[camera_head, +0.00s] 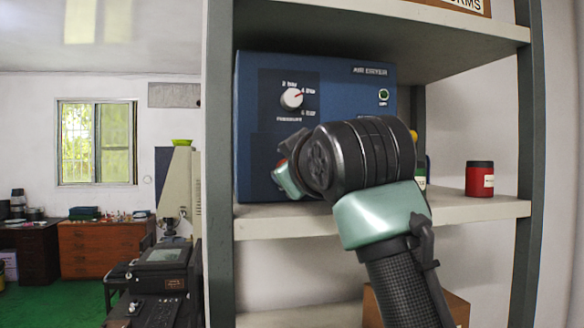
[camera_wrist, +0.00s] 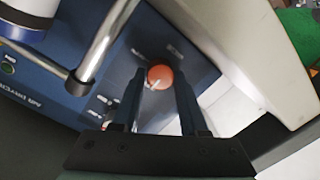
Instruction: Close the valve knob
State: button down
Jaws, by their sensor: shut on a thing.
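The blue air dryer box (camera_head: 262,120) stands on a shelf, partly hidden by my arm in the head view. An orange-red round knob (camera_wrist: 160,75) with a pale mark sits on its face in the wrist view. My gripper (camera_wrist: 159,84) has one dark finger on each side of this knob and is shut on it. In the head view my wrist covers most of the gripper, and a small red patch (camera_head: 281,164) shows beside it; I cannot tell if that is the knob. A white pressure dial (camera_head: 292,98) with a red mark is above.
A bent metal bar (camera_wrist: 98,50) runs close to the left of my gripper in the wrist view. A dark red can (camera_head: 480,179) stands on the shelf (camera_head: 470,207) at right. Grey shelf posts (camera_head: 219,150) flank the box. Another shelf (camera_head: 390,35) is overhead.

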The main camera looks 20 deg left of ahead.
jog(key=shift+r, duration=0.1)
dwell(0.3)
jog(key=shift+c, duration=2.2)
grip_release()
jog(key=shift+s, duration=0.1)
jog(key=f+b+v, duration=0.1)
jog(key=b+v, duration=0.4)
jog(key=v, duration=0.7)
jog(key=shift+s+d+r+b, duration=0.25)
jog(key=shift+s+r+b, duration=0.1)
jog(key=shift+r+b, duration=0.1)
jog(key=s+d+f+m+t+h, duration=0.5)
jog(key=s+d+m+t+h, duration=0.4)
jog(key=m+t, duration=0.4)
jog(key=s+d, duration=0.1)
jog(key=d, duration=0.1)
jog(key=shift+s+d+m+h, duration=0.25)
jog(key=shift+d+m+h, duration=0.05)
